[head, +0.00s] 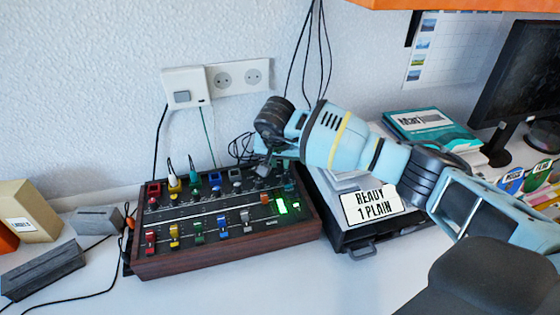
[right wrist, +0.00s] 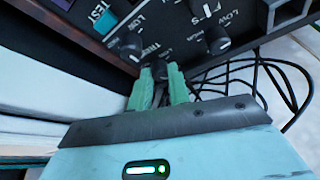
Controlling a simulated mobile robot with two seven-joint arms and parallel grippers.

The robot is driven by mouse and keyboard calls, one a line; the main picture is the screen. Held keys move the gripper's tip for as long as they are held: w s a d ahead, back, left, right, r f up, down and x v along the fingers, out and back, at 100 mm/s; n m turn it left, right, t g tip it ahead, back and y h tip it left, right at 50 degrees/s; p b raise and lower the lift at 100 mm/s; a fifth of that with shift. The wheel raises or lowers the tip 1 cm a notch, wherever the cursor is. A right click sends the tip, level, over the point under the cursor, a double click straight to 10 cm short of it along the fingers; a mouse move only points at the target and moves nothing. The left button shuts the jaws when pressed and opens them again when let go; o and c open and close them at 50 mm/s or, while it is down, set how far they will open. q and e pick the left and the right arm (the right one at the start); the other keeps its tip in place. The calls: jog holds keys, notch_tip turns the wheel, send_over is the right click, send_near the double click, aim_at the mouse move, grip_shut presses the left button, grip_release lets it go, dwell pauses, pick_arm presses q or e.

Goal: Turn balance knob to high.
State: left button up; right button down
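The mixer (head: 225,255), a wooden-sided control panel with knobs, sliders and lit green buttons, sits on the white desk. My right gripper (head: 264,168) is at the panel's back edge, right of its middle. In the right wrist view, its green fingers (right wrist: 160,82) point at a small dark knob (right wrist: 159,69) that lies between their tips. Whether they press on it is unclear. Other black knobs (right wrist: 130,46) and (right wrist: 217,40) stand close by, with partly readable labels such as "LOW". No balance label is readable. My left gripper is out of view.
Black cables (right wrist: 270,75) lie behind the panel. A dark tray unit with a "READY 1 PLAIN" sign (head: 371,205) stands to its right, below my right arm. A grey box (head: 95,220) is at the left.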

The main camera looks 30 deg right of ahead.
aim_at(277, 178)
jog(key=shift+m+g, duration=0.3)
jog(key=shift+m, duration=0.5)
jog(key=shift+h, duration=0.3)
jog(key=c, duration=1.6)
grip_release()
jog(key=shift+p+v, duration=0.45)
jog(key=shift+v, duration=3.45)
